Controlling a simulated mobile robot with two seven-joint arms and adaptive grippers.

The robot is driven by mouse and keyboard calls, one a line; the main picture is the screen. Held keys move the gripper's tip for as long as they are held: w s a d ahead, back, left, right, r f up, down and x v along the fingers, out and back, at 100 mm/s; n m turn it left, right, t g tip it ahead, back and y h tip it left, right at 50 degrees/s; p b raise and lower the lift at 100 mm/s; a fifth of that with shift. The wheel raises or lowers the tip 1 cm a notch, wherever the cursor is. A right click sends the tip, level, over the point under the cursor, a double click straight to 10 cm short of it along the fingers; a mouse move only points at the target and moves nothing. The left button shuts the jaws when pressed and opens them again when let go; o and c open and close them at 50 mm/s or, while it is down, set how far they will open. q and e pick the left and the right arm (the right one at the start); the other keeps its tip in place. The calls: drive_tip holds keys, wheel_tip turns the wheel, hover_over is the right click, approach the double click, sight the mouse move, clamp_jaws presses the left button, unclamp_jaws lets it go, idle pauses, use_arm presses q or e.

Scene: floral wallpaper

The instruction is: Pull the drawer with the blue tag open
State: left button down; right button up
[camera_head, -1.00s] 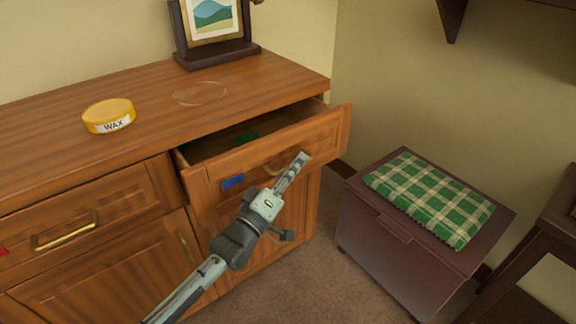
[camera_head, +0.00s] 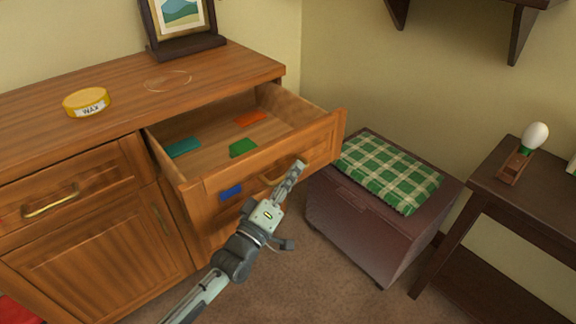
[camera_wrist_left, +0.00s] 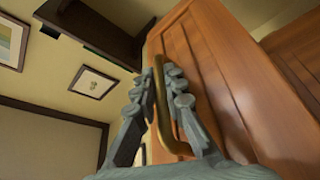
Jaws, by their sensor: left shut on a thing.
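The drawer with the blue tag (camera_head: 231,193) stands well out of the wooden cabinet, its inside open to view. Its front panel (camera_head: 325,133) shows beside my left gripper (camera_head: 297,170), which comes in from the lower left. The left gripper is shut on the drawer's brass handle (camera_head: 270,180). In the left wrist view the brass handle (camera_wrist_left: 165,110) runs between the two fingers (camera_wrist_left: 165,85), in front of the wooden drawer front (camera_wrist_left: 235,80). Part of the handle is hidden by the gripper in the head view. My right gripper is not in view.
Inside the drawer lie green (camera_head: 243,148), teal (camera_head: 184,148) and orange (camera_head: 250,118) flat pieces. A dark chest (camera_head: 360,225) with a green checked cushion (camera_head: 390,172) stands close to the drawer's right. A yellow wax tin (camera_head: 86,102) sits on the cabinet top.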

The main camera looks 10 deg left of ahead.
use_arm(q)
drive_tip(key=shift+s+d, duration=0.4)
drive_tip(key=shift+d, duration=0.15)
drive_tip(key=c, duration=1.6)
unclamp_jaws()
drive_tip(key=v, duration=1.2)
drive_tip(key=shift+f, duration=0.1)
drive_tip(key=shift+s, duration=0.1)
